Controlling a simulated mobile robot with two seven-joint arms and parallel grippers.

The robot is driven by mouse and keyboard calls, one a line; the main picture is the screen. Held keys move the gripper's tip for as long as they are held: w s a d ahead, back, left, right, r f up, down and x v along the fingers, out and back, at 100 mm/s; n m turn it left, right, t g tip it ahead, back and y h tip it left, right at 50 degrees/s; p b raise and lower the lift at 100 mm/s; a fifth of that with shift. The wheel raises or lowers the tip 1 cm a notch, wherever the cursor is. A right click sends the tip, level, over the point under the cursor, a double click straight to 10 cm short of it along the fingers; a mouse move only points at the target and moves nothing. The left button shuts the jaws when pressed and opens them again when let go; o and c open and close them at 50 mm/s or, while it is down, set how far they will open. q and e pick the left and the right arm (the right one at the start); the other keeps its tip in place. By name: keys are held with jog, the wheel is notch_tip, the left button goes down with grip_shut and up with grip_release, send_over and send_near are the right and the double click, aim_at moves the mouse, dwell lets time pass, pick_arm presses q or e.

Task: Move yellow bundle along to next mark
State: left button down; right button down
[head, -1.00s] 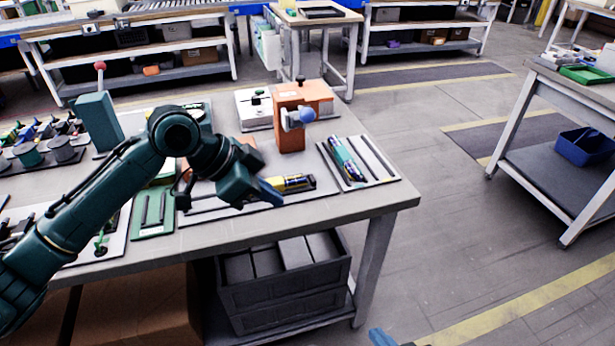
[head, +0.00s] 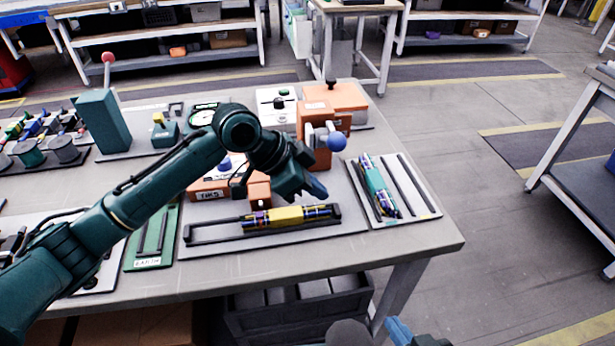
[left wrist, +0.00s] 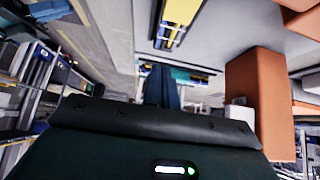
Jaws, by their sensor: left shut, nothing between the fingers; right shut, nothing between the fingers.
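The yellow bundle (head: 287,217), with dark and coloured ends, lies in a long black-railed tray (head: 220,241) towards its right end. It also shows at the top of the left wrist view (left wrist: 181,12). My left gripper (head: 318,188) is shut and empty, above and just behind the bundle's right part, apart from it. The blue fingers (left wrist: 161,88) point away in the left wrist view. My right gripper (head: 398,332) shows only partly at the bottom edge, shut, low in front of the table. I cannot make out any marks along the tray.
A tray with a teal bundle (head: 377,188) lies to the right of the yellow bundle's tray. An orange block with a blue knob (head: 337,141) stands close behind my left gripper. A green panel (head: 152,240) lies left of the tray. The table's front right corner is clear.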

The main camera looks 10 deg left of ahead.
aim_at(289, 213)
pick_arm(q)
jog(key=x, duration=0.4)
jog(key=shift+w+d+f, duration=0.1)
jog(key=shift+d+f, duration=0.2)
jog(key=shift+f, duration=0.15)
pick_arm(e)
jog(key=shift+w+r, duration=0.15)
